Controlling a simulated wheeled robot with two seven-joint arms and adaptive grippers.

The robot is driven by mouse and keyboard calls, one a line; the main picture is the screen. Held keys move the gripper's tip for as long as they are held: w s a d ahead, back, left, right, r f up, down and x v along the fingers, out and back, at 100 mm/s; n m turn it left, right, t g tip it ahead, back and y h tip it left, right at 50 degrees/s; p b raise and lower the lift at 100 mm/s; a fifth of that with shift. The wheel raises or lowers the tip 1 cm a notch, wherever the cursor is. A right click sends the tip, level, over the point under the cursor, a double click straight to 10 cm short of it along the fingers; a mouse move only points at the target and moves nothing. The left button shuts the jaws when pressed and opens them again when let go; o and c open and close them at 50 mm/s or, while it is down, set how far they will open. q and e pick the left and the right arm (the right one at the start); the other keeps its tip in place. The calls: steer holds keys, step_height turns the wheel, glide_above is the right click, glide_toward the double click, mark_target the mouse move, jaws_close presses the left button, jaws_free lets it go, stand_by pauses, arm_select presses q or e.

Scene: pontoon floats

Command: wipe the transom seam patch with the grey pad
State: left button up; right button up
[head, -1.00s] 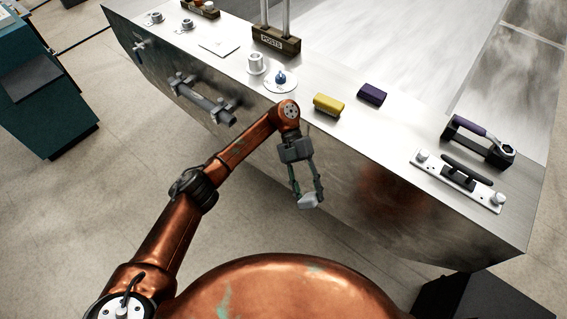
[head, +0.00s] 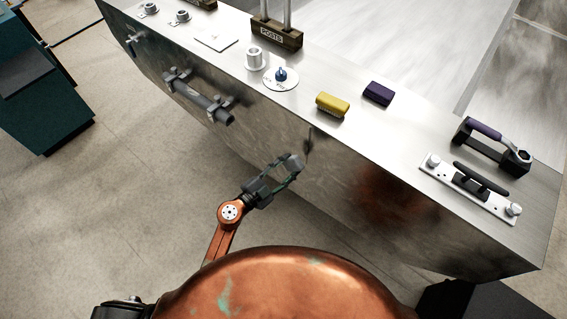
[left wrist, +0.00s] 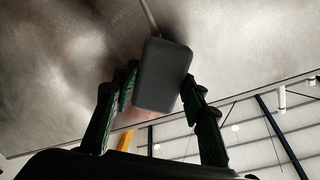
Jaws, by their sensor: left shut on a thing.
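My left gripper (head: 279,176) is in front of the steel transom face (head: 345,170), below the edge of the float's top. It is shut on the grey pad (head: 297,164), which sits between the fingertips. In the left wrist view the fingers (left wrist: 157,105) hold the pad (left wrist: 162,75) by its sides, close to the metal. A thin pale seam line (left wrist: 149,14) runs up from behind the pad, with dark smudging around it. A dark mark (head: 308,140) shows on the face just beyond the pad. I cannot tell whether the pad touches the face. My right gripper is out of view.
A pipe on brackets (head: 198,97) projects from the face at left. Open floor lies at left.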

mark_target(285, 166)
arm_select(q)
steer(key=shift+w+a+f+n+t+y, duration=0.2)
steer(key=shift+a+f+n+t, duration=0.1)
steer(key=shift+a+f, duration=0.1)
steer(key=shift+w+a+f+n+t+y, duration=0.2)
steer(key=shift+a+f+t, duration=0.1)
steer(key=shift+f, duration=0.1)
steer(key=shift+w+a+f, duration=0.15)
steer(key=shift+w+f, duration=0.05)
steer(key=shift+f, duration=0.1)
steer(key=shift+w+d+b, duration=0.3)
steer(key=shift+w+d, duration=0.05)
steer(key=shift+w, duration=0.1)
steer(key=b+x, duration=0.1)
steer(key=x, duration=0.3)
steer(key=shift+w+d+r, duration=0.1)
steer(key=shift+w+d, duration=0.1)
steer(key=shift+w, duration=0.05)
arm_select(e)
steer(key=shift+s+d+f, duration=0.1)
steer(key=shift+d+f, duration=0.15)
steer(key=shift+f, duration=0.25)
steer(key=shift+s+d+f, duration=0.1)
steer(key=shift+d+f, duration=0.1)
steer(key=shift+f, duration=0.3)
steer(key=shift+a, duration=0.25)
